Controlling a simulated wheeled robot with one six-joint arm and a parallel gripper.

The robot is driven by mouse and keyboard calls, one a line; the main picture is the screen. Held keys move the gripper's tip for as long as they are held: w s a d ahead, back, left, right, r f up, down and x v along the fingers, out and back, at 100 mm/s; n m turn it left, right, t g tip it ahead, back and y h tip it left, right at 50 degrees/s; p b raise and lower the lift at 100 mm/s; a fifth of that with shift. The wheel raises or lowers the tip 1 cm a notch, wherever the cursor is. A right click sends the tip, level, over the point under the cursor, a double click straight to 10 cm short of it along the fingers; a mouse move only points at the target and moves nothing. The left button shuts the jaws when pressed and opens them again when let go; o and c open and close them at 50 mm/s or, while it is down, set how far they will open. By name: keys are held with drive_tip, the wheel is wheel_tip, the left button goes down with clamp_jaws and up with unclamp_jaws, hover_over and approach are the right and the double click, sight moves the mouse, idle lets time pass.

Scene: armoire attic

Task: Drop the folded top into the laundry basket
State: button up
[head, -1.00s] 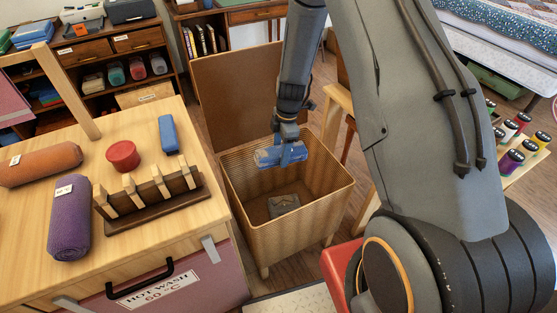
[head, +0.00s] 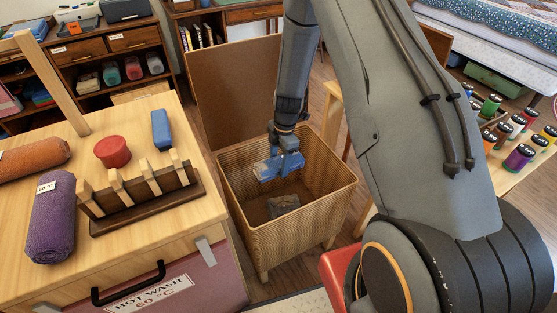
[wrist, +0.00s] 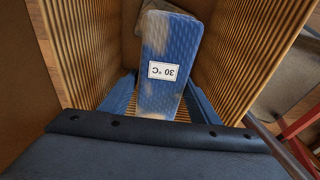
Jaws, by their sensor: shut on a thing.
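The folded top (head: 266,170) is blue with pale patches. In the wrist view the folded top (wrist: 171,50) shows a white "30 °C" label, upside down. My gripper (head: 281,165) is shut on it, with a blue finger on each side in the wrist view (wrist: 160,98). The laundry basket (head: 290,232) is a tan ribbed box on legs with its lid up at the back. My gripper holds the top within the basket's opening, above its floor. A grey folded item (head: 284,204) lies on the basket floor, and the top partly hides it in the wrist view.
A wooden counter (head: 140,238) stands left of the basket, with purple (head: 53,215) and orange (head: 35,157) rolls, a red round item (head: 113,150) and a pegged rack (head: 145,205). A red object (head: 342,268) is near the basket's front right. Spools stand at far right.

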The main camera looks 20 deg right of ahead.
sight(281, 161)
drive_tip(key=o, duration=1.2)
drive_tip(key=shift+o, duration=0.2)
drive_tip(key=shift+w+d+r, duration=0.1)
drive_tip(key=shift+d+r, duration=0.05)
drive_tip(key=shift+r, duration=1.15)
drive_tip(key=shift+s+d+r, duration=0.1)
drive_tip(key=shift+d+r, duration=0.05)
drive_tip(key=shift+r, duration=1.1)
drive_tip(key=shift+w+d+r, duration=0.1)
drive_tip(key=shift+d+r, duration=0.05)
drive_tip(key=shift+r, duration=1.15)
